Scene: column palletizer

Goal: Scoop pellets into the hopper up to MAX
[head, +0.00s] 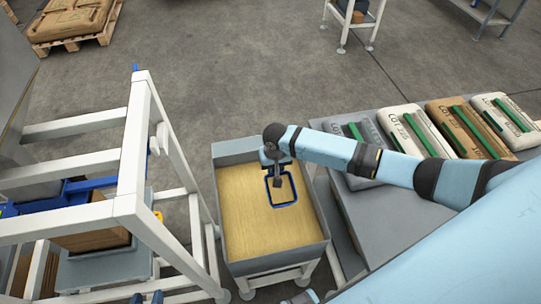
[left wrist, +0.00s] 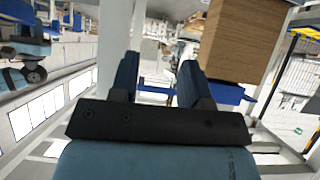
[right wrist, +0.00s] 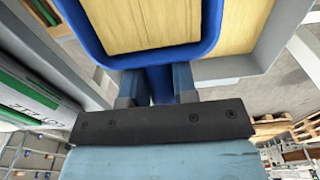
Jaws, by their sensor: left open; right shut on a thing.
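A grey bin (head: 279,262) full of yellowish pellets (head: 245,215) stands in the middle of the head view. My right gripper (head: 277,158) is shut on the handle of a blue-rimmed scoop (head: 268,192), over the pellets. The scoop also shows in the right wrist view (right wrist: 205,45); pellet-coloured material fills its rim, but I cannot tell whether it is a load or the bin's pellets beyond. My left gripper (head: 147,298) is open and empty at the bottom edge, also seen in the left wrist view (left wrist: 157,85). I cannot make out a hopper or MAX mark.
A white frame (head: 135,150) stands left of the bin, with a brown box (head: 95,238) inside it. Several sacks (head: 405,130) with green strips lie on a grey table (head: 365,225) at right. A pallet of sacks (head: 75,20) is far left.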

